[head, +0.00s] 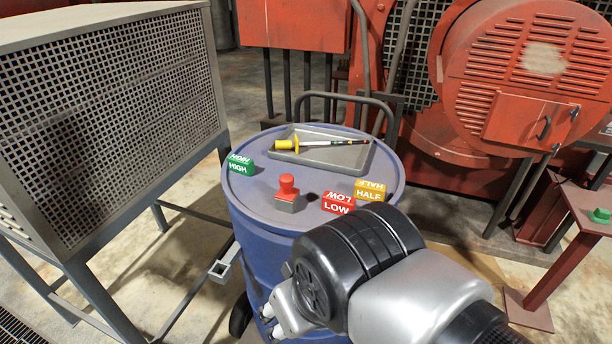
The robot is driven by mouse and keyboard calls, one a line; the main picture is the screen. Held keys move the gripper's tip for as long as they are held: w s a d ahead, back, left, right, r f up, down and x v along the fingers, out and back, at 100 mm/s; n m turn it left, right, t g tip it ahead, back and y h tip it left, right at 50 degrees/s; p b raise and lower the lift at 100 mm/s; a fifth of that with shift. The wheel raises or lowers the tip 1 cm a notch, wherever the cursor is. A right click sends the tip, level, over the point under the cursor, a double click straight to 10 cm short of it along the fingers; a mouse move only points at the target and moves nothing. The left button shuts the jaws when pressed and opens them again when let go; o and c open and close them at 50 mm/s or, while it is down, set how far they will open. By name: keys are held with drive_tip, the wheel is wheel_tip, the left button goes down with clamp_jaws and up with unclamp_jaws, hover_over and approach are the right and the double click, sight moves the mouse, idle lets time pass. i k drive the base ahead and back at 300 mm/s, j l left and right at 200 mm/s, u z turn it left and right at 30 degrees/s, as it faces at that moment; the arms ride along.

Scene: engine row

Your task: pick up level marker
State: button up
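Three coloured level markers stand on the lid of the blue drum (241,207). The green HIGH marker (240,165) is at the left rim, the red LOW marker (338,203) is near the front right, and the yellow HALF marker (369,192) is just right of it. LOW and HALF are close together. My gripper (273,321) shows only in part, as pale metal pieces at the end of my arm, low in front of the drum. It looks apart from the markers. Its fingertips cannot be made out clearly, and I cannot see whether it is open.
A red knob on a grey base (287,194) stands on the lid's front middle. A grey tray (325,161) with a yellow-handled tool (284,145) lies at the back. A grey mesh cage (130,90) stands left, and red machinery (520,80) is behind on the right.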

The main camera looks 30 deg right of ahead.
sight(243, 166)
drive_tip(key=i+j, duration=0.25)
drive_tip(key=i, duration=0.2)
drive_tip(key=i+j, duration=0.25)
drive_tip(key=i, duration=0.25)
drive_tip(key=i+j+z, duration=0.1)
drive_tip(key=i, duration=0.35)
drive_tip(key=j, duration=0.1)
